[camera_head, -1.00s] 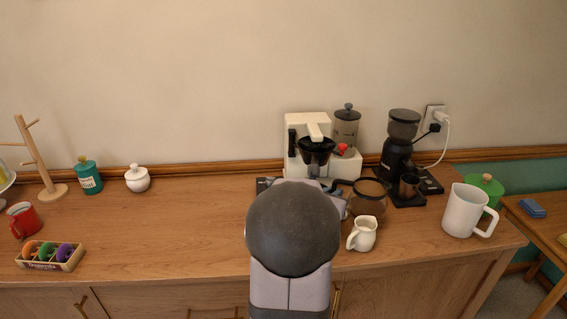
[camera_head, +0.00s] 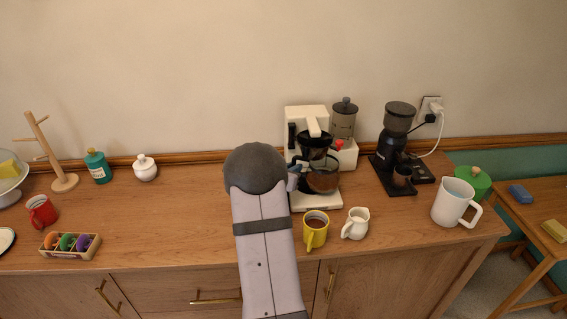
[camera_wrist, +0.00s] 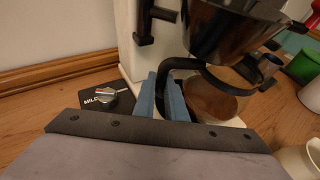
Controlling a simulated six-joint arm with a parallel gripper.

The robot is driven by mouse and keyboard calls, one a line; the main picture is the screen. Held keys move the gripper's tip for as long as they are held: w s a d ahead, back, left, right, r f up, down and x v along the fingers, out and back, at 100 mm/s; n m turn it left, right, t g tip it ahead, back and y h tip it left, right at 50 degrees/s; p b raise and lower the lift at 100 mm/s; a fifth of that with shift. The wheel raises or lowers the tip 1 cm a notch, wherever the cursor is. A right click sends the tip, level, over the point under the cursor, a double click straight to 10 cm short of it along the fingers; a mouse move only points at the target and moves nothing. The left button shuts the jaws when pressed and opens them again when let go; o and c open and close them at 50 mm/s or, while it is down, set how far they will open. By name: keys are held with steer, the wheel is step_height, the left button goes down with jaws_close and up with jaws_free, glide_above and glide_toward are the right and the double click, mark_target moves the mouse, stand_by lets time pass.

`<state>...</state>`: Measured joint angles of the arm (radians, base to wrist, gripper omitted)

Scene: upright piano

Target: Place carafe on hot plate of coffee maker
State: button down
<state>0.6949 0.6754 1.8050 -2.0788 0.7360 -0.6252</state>
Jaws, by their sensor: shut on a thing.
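The white coffee maker (camera_head: 294,112) stands at the back of the counter, with its black filter basket (camera_head: 314,143) above. The glass carafe (camera_head: 322,180) is under the basket, over the white base that holds the hot plate (camera_head: 303,203). It looks upright; I cannot tell whether its bottom touches the plate. In the wrist view, my gripper (camera_wrist: 170,88) is shut on the black handle (camera_wrist: 178,64) of the carafe, whose brownish glass (camera_wrist: 212,98) shows to the right. The plate surface is mostly hidden by the carafe.
A yellow mug (camera_head: 315,232) and a white creamer (camera_head: 356,224) stand just in front of the coffee maker. A black grinder (camera_head: 392,150), a white pitcher (camera_head: 452,203) and a green pot (camera_head: 474,181) are to the right. The counter left of my arm has free room.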

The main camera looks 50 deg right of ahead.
steer(key=shift+w+r+p, duration=0.2)
steer(key=shift+w+p, duration=1.15)
steer(key=shift+w, duration=0.6)
steer(key=shift+f, duration=0.4)
steer(key=shift+f, duration=0.1)
steer(key=c, duration=1.8)
jaws_free()
steer(key=shift+a+f, duration=0.1)
steer(key=shift+r, duration=0.2)
steer(key=shift+a, duration=0.25)
steer(key=b+v, duration=0.2)
steer(key=v, duration=0.9)
steer(key=shift+a+b, duration=0.2)
steer(key=shift+b, duration=0.2)
